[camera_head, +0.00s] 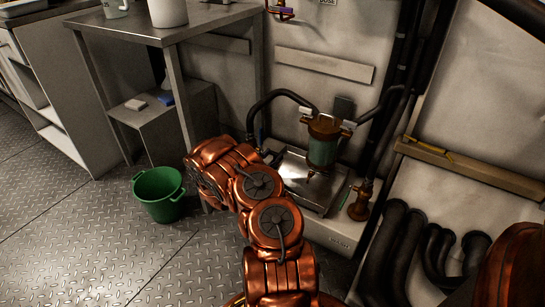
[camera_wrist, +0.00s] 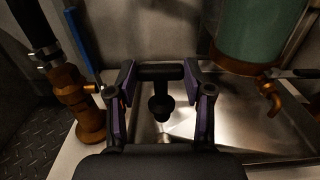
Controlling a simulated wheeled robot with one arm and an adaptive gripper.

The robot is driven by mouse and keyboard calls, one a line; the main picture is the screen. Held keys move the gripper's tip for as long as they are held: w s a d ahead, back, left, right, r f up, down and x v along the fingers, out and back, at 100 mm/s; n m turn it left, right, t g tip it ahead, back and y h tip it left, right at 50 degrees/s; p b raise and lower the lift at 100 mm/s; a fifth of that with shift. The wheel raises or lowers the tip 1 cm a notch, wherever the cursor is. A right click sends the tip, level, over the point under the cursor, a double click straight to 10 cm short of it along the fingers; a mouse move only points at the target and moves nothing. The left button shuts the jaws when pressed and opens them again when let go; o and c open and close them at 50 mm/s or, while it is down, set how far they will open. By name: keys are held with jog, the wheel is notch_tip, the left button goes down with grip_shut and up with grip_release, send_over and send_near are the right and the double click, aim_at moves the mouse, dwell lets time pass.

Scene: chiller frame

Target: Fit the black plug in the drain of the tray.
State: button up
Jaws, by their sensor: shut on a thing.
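The black plug (camera_wrist: 160,106) hangs in the wrist view, its crossbar handle spanning the gap between the fingers and its stem pointing down. My gripper (camera_wrist: 158,76), with purple pads, is shut on that handle. The plug appears over the shiny metal tray (camera_wrist: 240,138), but whether it touches the tray I cannot tell. The tray (camera_head: 296,178) also shows in the head view, set on a pale base. I cannot make out the drain in either view. In the head view my copper arm reaches toward the tray, and the gripper and plug cannot be made out there.
A filter with a green bowl (camera_head: 322,150) hangs over the tray, and its small brass tap (camera_wrist: 272,98) is right of the plug. A brass valve (camera_wrist: 88,110) stands at left in the wrist view. A steel table (camera_head: 165,30) and green bucket (camera_head: 160,193) are left of the arm.

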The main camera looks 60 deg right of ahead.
jog(key=shift+f+b, duration=2)
jog(key=shift+f, duration=0.95)
jog(key=shift+b, duration=1.05)
jog(key=shift+f+b, duration=0.85)
jog(key=shift+f, duration=0.9)
jog(key=o, duration=1.2)
jog(key=a, duration=1.2)
jog(key=shift+s, duration=0.25)
